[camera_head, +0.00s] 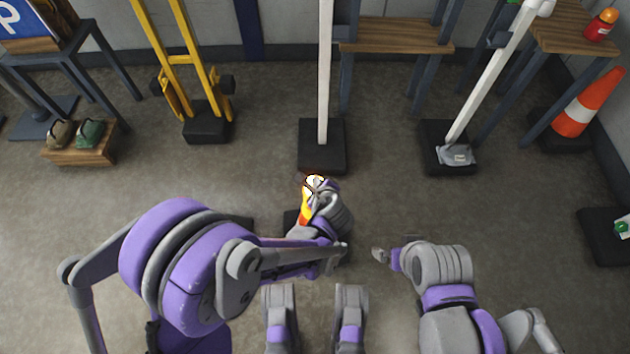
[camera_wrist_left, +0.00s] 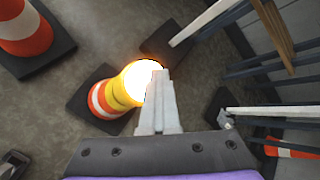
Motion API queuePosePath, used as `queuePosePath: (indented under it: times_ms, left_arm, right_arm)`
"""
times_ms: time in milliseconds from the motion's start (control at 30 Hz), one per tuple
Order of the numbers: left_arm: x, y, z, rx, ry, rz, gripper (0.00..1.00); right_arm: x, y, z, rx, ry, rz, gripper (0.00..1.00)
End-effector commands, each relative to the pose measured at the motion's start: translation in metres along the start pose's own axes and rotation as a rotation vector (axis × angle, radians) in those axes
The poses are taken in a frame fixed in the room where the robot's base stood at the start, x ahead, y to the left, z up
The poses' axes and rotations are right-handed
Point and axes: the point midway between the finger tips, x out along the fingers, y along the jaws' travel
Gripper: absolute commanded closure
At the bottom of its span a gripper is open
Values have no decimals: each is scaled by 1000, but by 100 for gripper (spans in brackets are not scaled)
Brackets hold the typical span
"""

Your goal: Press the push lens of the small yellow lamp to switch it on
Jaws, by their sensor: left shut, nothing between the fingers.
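The small yellow lamp (camera_head: 309,185) sits on top of a striped cone and its lens glows bright white. In the left wrist view the lamp's yellow body (camera_wrist_left: 122,90) is beside the glowing lens (camera_wrist_left: 142,78). My left gripper (camera_head: 320,187) is shut and empty, right at the lamp. In the wrist view its closed fingertips (camera_wrist_left: 160,76) overlap the edge of the glow; I cannot tell if they touch the lens. My right gripper (camera_head: 380,254) is away from the lamp, lower right; its fingers are too small to read.
The orange and white cone (camera_wrist_left: 103,99) under the lamp stands on a black base (camera_wrist_left: 84,121). A white post on a black base (camera_head: 322,160) stands just behind it. Another cone (camera_head: 580,110) is at the far right. The floor between is clear.

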Motion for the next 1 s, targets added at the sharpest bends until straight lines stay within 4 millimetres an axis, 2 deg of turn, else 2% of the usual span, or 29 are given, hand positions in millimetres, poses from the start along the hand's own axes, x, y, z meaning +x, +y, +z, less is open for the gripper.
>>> queuePosePath:
  times_ms: [33, 567, 1000]
  left_arm:
    - [4, 9, -6, -20, 15, 30, 100]
    - [3, 7, -4, -21, 15, 31, 100]
    - [-27, -16, 19, -20, 14, 26, 100]
  right_arm:
    - [1, 0, 0, 0, 0, 0, 0]
    - [0, 0, 0, 0, 0, 0, 0]
    - [-30, 0, -6, 0, 3, 0, 0]
